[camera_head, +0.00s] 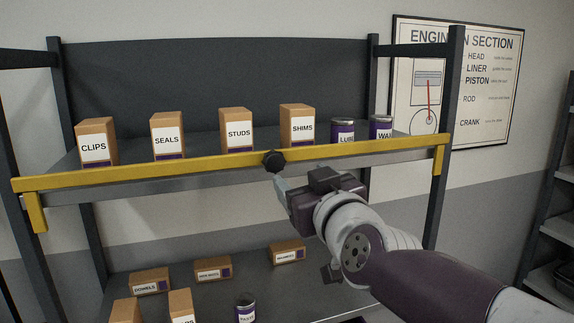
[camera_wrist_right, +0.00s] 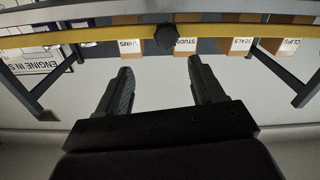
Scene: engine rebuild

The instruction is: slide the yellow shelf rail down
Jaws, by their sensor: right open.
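The yellow shelf rail (camera_head: 180,172) runs along the front edge of the upper shelf, with a short downturned end piece at each side. A dark round knob (camera_head: 274,160) sits near its middle. In the right wrist view the rail (camera_wrist_right: 90,37) crosses the top of the picture, and the knob (camera_wrist_right: 166,36) lies just beyond the fingertips, roughly in line with the space between them. My right gripper (camera_head: 283,188) is just below the knob in the head view. Its fingers (camera_wrist_right: 160,78) are spread and empty, apart from the rail and knob. My left gripper is not in view.
Boxes labelled CLIPS (camera_head: 94,147), SEALS (camera_head: 168,141), STUDS (camera_head: 239,135) and SHIMS (camera_head: 302,128) and two purple cans (camera_head: 342,136) stand behind the rail. The lower shelf (camera_head: 215,292) holds small boxes and a can. Dark posts (camera_head: 447,100) flank the rail.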

